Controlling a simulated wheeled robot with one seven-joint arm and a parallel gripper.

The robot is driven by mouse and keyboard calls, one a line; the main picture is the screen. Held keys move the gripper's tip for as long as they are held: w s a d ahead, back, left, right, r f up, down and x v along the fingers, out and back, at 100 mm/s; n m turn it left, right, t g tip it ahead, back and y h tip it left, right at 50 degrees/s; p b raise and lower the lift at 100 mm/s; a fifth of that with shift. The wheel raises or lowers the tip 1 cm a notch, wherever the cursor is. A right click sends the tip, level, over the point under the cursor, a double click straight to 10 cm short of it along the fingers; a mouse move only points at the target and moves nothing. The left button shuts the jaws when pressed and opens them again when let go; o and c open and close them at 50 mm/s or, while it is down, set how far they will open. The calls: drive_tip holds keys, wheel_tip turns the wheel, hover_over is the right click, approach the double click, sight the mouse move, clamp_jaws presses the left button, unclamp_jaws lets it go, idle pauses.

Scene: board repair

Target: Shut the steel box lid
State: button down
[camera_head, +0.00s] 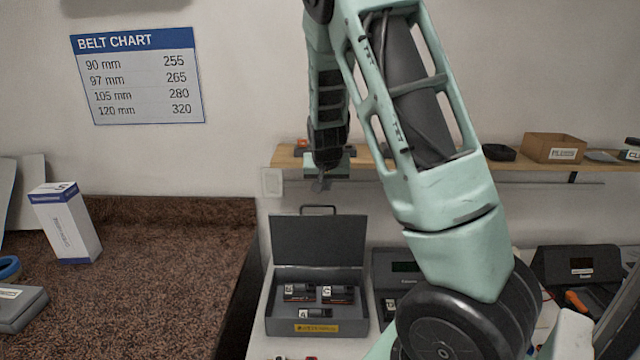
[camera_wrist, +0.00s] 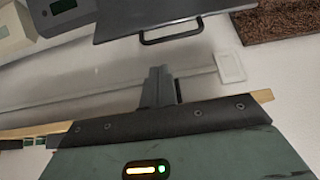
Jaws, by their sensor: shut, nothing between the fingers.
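The steel box (camera_head: 347,328) is a dark grey case on the white surface at the lower middle of the head view. Its lid (camera_head: 318,241) stands open, raised upright at the back, with a handle (camera_head: 318,208) on its top edge. Several small dark labelled blocks (camera_head: 300,292) lie inside. My gripper (camera_head: 319,184) is above the lid's top edge, apart from it, in front of the wall. In the wrist view the fingers (camera_wrist: 159,84) are together and empty. The lid (camera_wrist: 155,15) and its handle (camera_wrist: 171,36) show beyond them.
A wooden shelf (camera_head: 375,164) runs along the wall close to my gripper, carrying a cardboard box (camera_head: 553,148). A dark device with a display (camera_head: 398,268) stands right of the steel box. A speckled brown counter (camera_head: 150,285) lies to the left, with a white carton (camera_head: 66,225) on it.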

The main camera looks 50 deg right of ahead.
drive_tip(key=p+x, duration=0.1)
drive_tip(key=x, duration=0.6)
drive_tip(key=shift+w+d+f+p, duration=0.1)
drive_tip(key=shift+f+p, duration=0.25)
drive_tip(key=shift+p, duration=0.05)
